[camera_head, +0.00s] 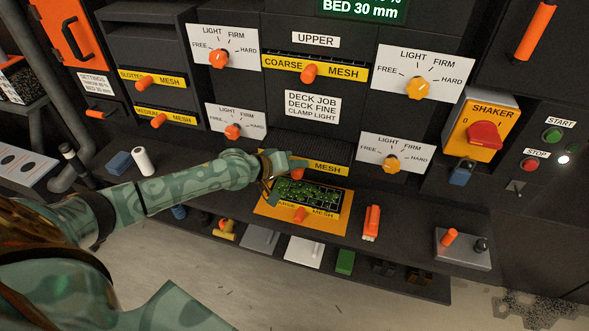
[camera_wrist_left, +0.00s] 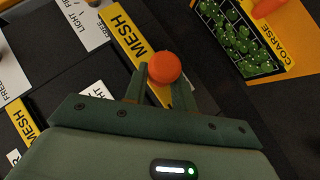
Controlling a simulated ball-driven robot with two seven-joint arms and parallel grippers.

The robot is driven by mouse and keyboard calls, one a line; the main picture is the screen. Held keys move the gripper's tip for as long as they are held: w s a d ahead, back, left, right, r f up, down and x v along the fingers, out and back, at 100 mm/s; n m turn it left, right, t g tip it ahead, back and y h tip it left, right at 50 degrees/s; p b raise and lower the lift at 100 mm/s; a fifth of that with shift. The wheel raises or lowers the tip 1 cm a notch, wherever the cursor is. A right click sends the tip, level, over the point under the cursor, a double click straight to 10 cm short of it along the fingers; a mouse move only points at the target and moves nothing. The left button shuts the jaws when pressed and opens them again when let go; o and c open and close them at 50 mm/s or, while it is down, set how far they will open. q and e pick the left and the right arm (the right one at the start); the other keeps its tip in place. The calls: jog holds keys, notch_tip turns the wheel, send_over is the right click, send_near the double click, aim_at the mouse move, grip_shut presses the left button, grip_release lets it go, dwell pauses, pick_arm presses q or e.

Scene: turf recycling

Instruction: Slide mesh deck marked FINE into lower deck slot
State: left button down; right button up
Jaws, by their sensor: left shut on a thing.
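A mesh deck with a yellow front (camera_head: 328,169) is at the lower slot in the middle of the panel. A dark mesh strip (camera_head: 318,153) shows behind its front, so it seems to stick out partly. Only "MESH" is readable; my left gripper hides the other word. My left gripper (camera_head: 283,171) is shut on the deck's orange knob. In the left wrist view the knob (camera_wrist_left: 164,67) sits between the fingers, against the yellow front (camera_wrist_left: 130,37). The upper slot holds a deck marked COARSE MESH (camera_head: 345,73). A sign (camera_head: 312,105) reads DECK FINE, CLAMP LIGHT.
A tray of green granules (camera_head: 309,193), its front marked COARSE in the wrist view, lies on an orange mat (camera_head: 265,215) just below. Clamp dials (camera_head: 388,163) flank the slots. An orange-red item (camera_head: 371,222) lies on the bench right of the mat. A shaker switch (camera_head: 484,135) is at right.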

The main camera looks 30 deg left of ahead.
aim_at(298, 148)
pick_arm(q)
jog(key=shift+w+a+b, duration=0.3)
jog(key=shift+w+b, duration=0.9)
jog(key=shift+w, duration=0.1)
jog(key=shift+w+a+b, duration=0.3)
jog(key=shift+w+b, duration=0.9)
jog(key=shift+w, duration=0.05)
jog(key=shift+w+a+b, duration=0.3)
jog(key=shift+w+b, duration=0.9)
jog(key=shift+w, duration=0.1)
jog(key=c, duration=1.1)
grip_release()
jog(key=shift+r, duration=0.1)
jog(key=shift+s, duration=0.1)
jog(key=p+v, duration=0.5)
jog(key=v, duration=1.1)
